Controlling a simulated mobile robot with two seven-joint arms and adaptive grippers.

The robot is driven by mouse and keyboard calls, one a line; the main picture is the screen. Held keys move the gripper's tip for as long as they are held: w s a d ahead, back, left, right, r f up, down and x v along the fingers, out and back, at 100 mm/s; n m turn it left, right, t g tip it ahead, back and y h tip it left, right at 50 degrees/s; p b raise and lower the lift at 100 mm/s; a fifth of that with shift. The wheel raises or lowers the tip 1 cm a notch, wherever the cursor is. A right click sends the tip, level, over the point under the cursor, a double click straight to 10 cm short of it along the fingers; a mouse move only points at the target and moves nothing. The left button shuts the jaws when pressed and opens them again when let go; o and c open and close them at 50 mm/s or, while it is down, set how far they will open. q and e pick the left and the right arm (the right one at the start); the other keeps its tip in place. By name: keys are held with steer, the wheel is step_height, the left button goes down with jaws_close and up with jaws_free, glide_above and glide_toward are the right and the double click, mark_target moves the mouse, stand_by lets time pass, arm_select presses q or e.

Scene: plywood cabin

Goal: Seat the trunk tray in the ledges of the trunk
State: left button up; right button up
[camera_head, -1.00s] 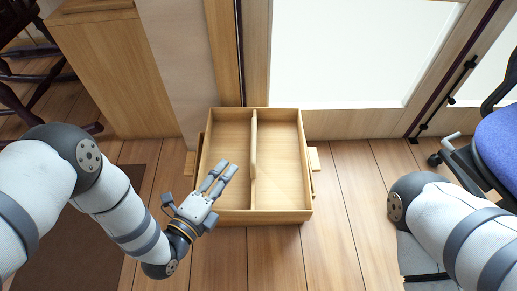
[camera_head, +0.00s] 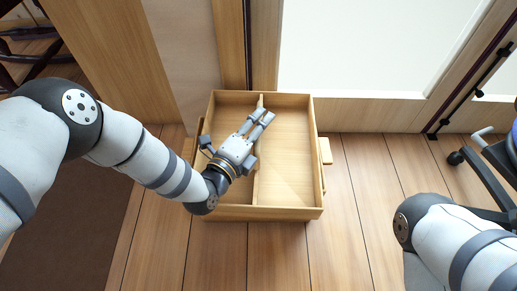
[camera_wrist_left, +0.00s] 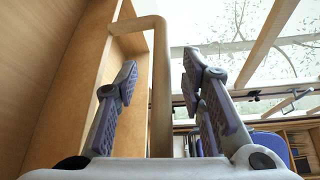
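The trunk tray (camera_head: 286,213) is a shallow light-wood box split lengthwise by a middle divider with a raised handle (camera_head: 257,180). It lies in front of the wall; the trunk under it is mostly hidden, and I cannot tell whether the tray rests on ledges. My left gripper (camera_head: 263,116) is over the tray, with its fingers across the far part of the handle. In the left wrist view the handle (camera_wrist_left: 161,95) runs between the two spread fingers, and no clear contact shows. My right gripper is outside the frames; only my right arm shows.
A wooden block (camera_head: 326,150) sticks out at the right side of the box. A white-paned door (camera_head: 370,45) stands behind. A blue office chair (camera_head: 513,145) is at the right edge, and a brown mat (camera_head: 75,220) lies at left. Plank floor in front is clear.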

arm_select(q)
jaws_close()
steer(key=shift+r, duration=0.15)
